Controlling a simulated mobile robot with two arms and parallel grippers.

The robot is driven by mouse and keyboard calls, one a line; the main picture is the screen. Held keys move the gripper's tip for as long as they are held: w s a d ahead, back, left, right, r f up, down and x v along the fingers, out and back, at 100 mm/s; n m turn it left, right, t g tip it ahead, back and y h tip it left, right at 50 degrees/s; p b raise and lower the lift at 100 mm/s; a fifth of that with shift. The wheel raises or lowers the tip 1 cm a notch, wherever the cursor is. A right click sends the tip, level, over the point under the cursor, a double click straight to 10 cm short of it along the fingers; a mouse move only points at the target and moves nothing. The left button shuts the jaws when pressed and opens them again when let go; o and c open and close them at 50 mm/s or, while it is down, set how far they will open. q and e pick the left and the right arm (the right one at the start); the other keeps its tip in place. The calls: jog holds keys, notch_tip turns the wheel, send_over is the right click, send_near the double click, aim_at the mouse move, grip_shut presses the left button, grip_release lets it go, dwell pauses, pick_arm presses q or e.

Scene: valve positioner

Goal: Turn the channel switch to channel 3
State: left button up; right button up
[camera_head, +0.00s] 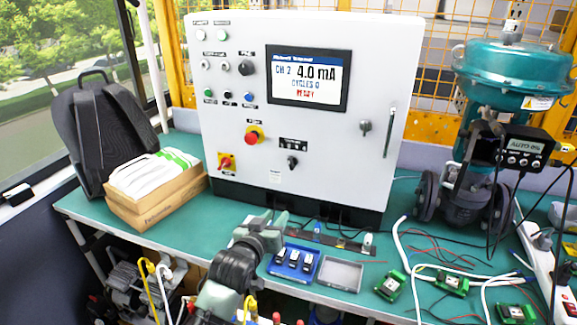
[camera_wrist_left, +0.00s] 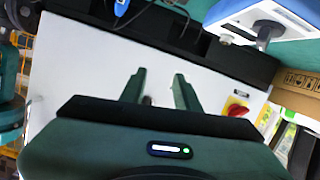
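The white control cabinet (camera_head: 370,75) stands on the green bench. Its screen (camera_head: 307,78) reads CH 2 and 4.0 mA, with a red line of text below. A small black rotary switch (camera_head: 292,162), which looks like the channel switch, sits low on the panel under a dark label (camera_head: 293,144); its pointer direction is too small to tell. My left gripper (camera_head: 270,219) is below and in front of it, apart from it. In the left wrist view its fingers (camera_wrist_left: 160,88) are apart, with a small dark thing (camera_wrist_left: 147,100) partly visible between them. My right gripper is out of view.
A red-and-yellow switch (camera_head: 226,162) and a red emergency button (camera_head: 254,136) are left of the black switch. A blue tray (camera_head: 293,262) and a grey tray (camera_head: 340,274) lie near my left gripper. A box (camera_head: 155,200) and a teal valve actuator (camera_head: 512,68) flank the cabinet.

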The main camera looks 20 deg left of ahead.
aim_at(290, 164)
pick_arm(q)
jog(key=shift+w+a+r+n+t+p, duration=0.15)
jog(key=shift+w+r+t, duration=0.3)
jog(key=shift+w+r, duration=1.35)
jog(key=shift+w+r+n+t+p, duration=0.1)
jog(key=shift+w+r+t, duration=0.6)
jog(key=shift+w, duration=2.05)
jog(key=shift+w+a+r+n+t+p, duration=0.15)
jog(key=shift+w+r+t, duration=0.1)
jog(key=shift+w+r, duration=1.65)
jog(key=shift+w+d+f, duration=0.1)
jog(key=shift+w+f, duration=0.25)
jog(key=shift+f, duration=0.05)
grip_shut()
